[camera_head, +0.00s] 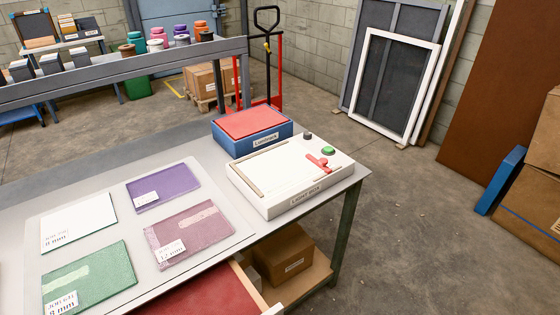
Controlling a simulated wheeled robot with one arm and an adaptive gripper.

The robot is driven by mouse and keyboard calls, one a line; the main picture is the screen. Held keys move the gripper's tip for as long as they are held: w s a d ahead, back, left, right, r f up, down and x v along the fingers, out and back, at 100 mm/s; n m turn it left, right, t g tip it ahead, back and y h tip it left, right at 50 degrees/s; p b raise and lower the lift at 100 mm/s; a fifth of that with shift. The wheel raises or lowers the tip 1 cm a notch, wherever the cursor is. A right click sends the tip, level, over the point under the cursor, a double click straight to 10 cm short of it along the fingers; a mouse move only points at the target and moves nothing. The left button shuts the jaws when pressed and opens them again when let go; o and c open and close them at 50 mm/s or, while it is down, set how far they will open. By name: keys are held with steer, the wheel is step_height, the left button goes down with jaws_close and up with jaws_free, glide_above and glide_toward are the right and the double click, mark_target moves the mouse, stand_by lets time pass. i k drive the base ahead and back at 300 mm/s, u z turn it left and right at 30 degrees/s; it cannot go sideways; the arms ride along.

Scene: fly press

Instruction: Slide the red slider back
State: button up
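A red slider (318,162) sits on the top right part of the white light box (240,185). The light box stands at the right end of the grey table. A green button (328,150) and a small dark knob (307,135) are on the box's top behind the slider. A flat white panel fills most of the top to the slider's left. My gripper is not in view, so its position relative to the slider cannot be seen.
A blue box with a red top (250,128) stands just behind the light box. Coloured sample plates, including a green one (90,278), lie left on the table (18,228). A red-lined drawer (215,292) is open at the front. Floor right of the table is clear.

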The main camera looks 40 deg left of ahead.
mark_target(321, 163)
steer(key=u, duration=1.4)
